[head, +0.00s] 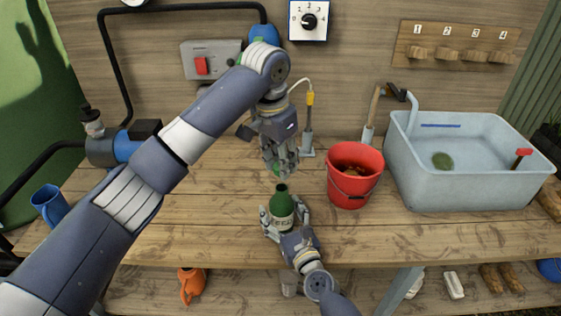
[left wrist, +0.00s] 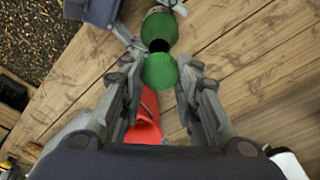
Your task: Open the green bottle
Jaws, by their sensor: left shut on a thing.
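The green bottle (head: 283,206) stands upright on the wooden bench, with a pale label and an open, dark mouth. It also shows in the left wrist view (left wrist: 158,27). My left gripper (head: 281,170) is above the bottle, shut on a round green cap (left wrist: 160,71). The cap is apart from the bottle's mouth. In the head view the fingers mostly hide the cap. My right gripper (head: 286,221) comes from the front edge, its fingers on both sides of the bottle's lower body, shut on it.
A red bucket (head: 354,184) stands close right of the bottle, with a grey water basin (head: 470,185) beyond it. A blue mug (head: 49,204) is at the far left. A thin stand with a yellow-tipped tube (head: 309,125) rises behind my left gripper. Bench left of the bottle is clear.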

